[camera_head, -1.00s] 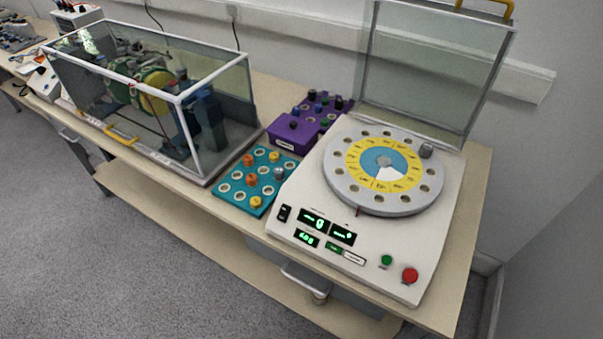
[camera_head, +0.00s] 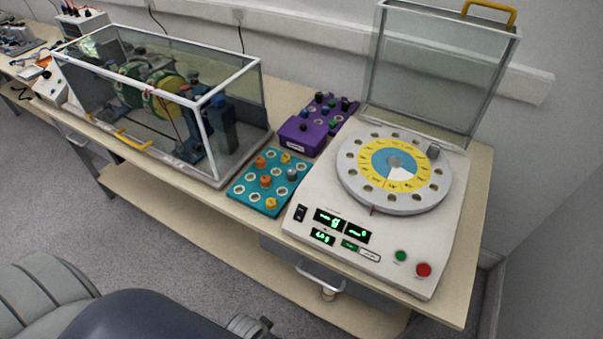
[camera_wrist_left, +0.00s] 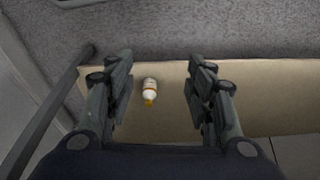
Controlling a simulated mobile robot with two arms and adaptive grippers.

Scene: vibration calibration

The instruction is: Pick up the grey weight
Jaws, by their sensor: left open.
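A grey weight (camera_head: 292,174) stands in the teal tray (camera_head: 243,204), among orange and yellow weights, left of the white balancing machine. Another grey piece (camera_head: 433,151) sits at the far right rim of the machine's round dial. My right gripper is not in view.
The white machine (camera_head: 330,255) has its clear lid (camera_head: 430,75) raised. A purple block (camera_head: 300,136) stands behind the teal tray. A glass-walled case (camera_head: 232,140) stands to the left.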

